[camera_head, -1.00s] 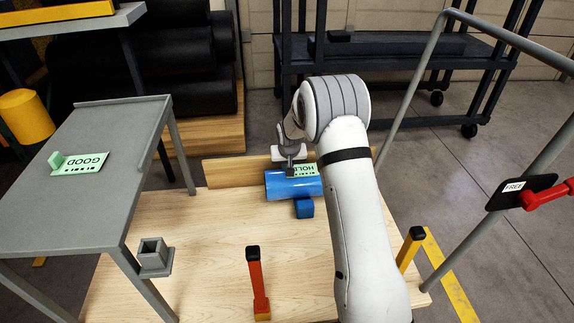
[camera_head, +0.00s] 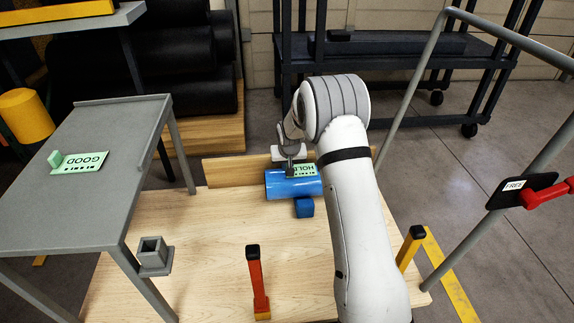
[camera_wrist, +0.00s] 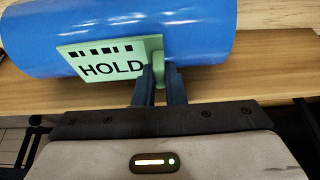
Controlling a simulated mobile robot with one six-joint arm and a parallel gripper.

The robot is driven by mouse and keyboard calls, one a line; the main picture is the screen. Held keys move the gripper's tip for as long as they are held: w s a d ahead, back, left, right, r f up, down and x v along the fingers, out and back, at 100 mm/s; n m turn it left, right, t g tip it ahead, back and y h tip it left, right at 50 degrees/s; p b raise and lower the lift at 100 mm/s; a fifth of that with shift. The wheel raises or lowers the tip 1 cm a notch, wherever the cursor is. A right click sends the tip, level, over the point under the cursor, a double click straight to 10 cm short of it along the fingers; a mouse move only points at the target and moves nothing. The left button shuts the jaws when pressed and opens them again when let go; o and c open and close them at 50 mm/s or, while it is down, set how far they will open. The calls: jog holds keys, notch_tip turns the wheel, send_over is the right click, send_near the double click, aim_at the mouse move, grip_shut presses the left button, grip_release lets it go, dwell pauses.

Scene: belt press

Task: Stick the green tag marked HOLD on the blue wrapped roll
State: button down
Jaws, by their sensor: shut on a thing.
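The blue wrapped roll (camera_head: 280,186) lies on its side on the wooden table, and it fills the top of the wrist view (camera_wrist: 200,25). The green HOLD tag (camera_wrist: 104,60) lies against the roll's surface, its print facing out. In the head view the tag (camera_head: 304,170) shows at the roll's upper right side. My gripper (camera_wrist: 158,76) is shut on the green tab at the tag's edge. In the head view my gripper (camera_head: 290,168) is at the roll's top. Whether the tag's whole back touches the roll cannot be told.
A blue block (camera_head: 304,207) sits at the roll's near side. A green GOOD tag (camera_head: 82,162) lies on the grey side table (camera_head: 50,215). A red post (camera_head: 257,285) stands nearer on the wooden table (camera_head: 200,270). A low wooden board (camera_head: 235,170) runs behind the roll.

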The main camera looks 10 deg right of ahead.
jog(key=shift+f, duration=0.1)
jog(key=c, duration=1.4)
grip_release()
jog(key=shift+r, duration=0.2)
jog(key=p+v, duration=0.3)
jog(key=v, duration=0.4)
jog(key=shift+r, duration=0.25)
jog(key=shift+s+r, duration=0.1)
jog(key=shift+s, duration=0.05)
jog(key=p+v, duration=0.3)
jog(key=v, duration=0.3)
jog(key=shift+s+r+p, duration=0.15)
jog(key=shift+r+p, duration=0.15)
jog(key=shift+r, duration=0.05)
jog(key=shift+a, duration=0.1)
